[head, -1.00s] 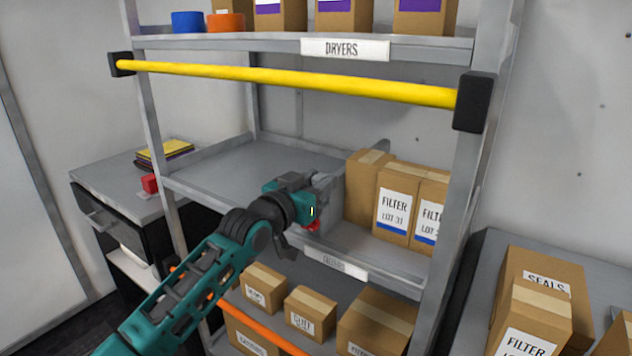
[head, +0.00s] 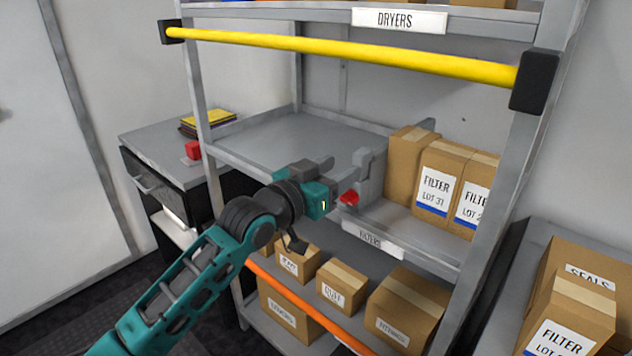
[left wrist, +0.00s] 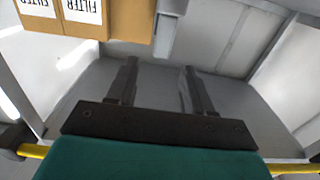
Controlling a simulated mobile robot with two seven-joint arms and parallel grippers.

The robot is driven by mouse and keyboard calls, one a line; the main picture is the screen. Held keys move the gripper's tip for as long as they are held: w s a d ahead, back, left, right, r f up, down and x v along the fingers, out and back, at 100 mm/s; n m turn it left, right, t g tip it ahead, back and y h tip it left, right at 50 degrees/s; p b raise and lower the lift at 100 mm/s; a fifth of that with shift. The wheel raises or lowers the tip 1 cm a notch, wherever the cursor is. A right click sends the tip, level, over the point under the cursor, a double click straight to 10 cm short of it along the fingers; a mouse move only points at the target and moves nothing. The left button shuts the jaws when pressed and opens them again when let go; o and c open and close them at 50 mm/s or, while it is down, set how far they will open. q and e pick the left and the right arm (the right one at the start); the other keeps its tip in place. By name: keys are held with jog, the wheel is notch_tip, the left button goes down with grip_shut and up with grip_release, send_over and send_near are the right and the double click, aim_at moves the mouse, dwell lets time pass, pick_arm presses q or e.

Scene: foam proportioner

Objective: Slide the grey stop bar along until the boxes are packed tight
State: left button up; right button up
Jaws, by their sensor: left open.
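The grey stop bar (head: 365,176) stands upright on the middle shelf, with a red knob (head: 349,198) at its front. It is close against the left side of a plain brown box (head: 404,165); I cannot tell whether they touch. Two boxes marked FILTER (head: 435,187) (head: 474,212) stand close together to its right. My left gripper (head: 318,185) is open and empty, just left of the stop bar and apart from it. In the left wrist view its two fingers (left wrist: 159,72) are spread over bare shelf, with the stop bar (left wrist: 166,32) beyond. My right gripper is out of view.
A yellow rail (head: 340,54) crosses in front above the shelf. An upright post (head: 505,170) partly hides the right box. The shelf (head: 275,150) is bare on the left. Boxes stand on the lower shelf (head: 350,262) behind an orange rail (head: 300,305).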

pick_arm(q)
jog(key=shift+v, duration=2.8)
jog(key=shift+s, duration=0.1)
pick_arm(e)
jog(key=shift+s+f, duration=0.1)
